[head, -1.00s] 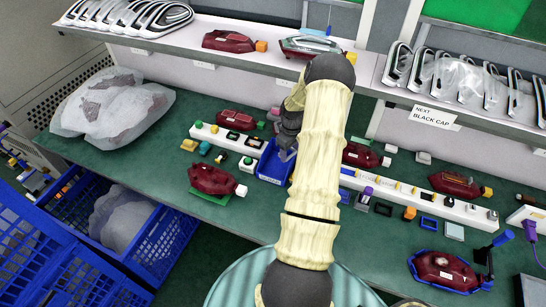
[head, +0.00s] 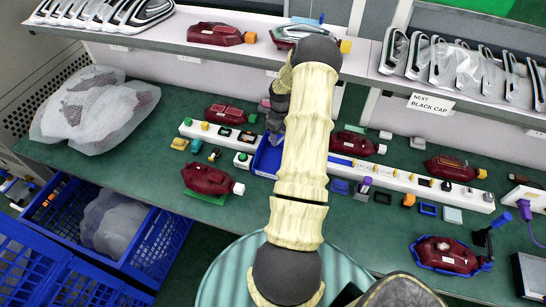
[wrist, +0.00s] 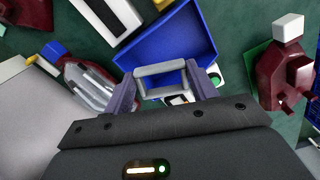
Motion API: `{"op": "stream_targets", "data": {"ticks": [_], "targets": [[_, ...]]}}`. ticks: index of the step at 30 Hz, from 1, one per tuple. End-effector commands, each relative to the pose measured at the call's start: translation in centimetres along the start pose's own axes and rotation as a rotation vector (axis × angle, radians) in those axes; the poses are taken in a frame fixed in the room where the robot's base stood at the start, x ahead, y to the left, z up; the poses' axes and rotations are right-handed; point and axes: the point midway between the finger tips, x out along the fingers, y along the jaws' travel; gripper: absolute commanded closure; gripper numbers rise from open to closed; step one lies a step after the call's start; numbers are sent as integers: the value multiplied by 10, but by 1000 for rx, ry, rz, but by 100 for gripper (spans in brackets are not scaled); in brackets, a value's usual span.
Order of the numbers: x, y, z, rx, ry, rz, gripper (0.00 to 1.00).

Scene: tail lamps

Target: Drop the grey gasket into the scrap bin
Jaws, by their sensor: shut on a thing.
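The grey gasket (wrist: 160,69) is a small rectangular ring with an open middle. In the wrist view it sits between the two fingers of my gripper (wrist: 165,82), which is shut on it. A blue open-topped bin (wrist: 178,34) lies just beyond and below the gasket in the wrist view, and looks empty where it shows. It also shows in the head view (head: 268,158), partly hidden by my arm. My gripper (head: 274,122) is above the back of this bin there; its fingertips and the gasket cannot be made out in that view.
A dark red lamp (head: 207,179) lies left of the bin, and another (head: 352,144) to its right. White strips (head: 400,180) with small parts run along the green bench. A shelf (head: 270,52) with lamps stands behind. Blue crates (head: 165,240) stand at lower left.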

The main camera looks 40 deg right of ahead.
Motion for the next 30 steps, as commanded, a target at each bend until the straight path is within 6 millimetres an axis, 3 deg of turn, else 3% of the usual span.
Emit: {"op": "stream_targets", "data": {"ticks": [15, 27, 28, 30], "targets": [[54, 0, 0, 0, 0, 0, 70], [58, 0, 0, 0, 0, 0, 70], [58, 0, 0, 0, 0, 0, 41], [58, 0, 0, 0, 0, 0, 27]]}}
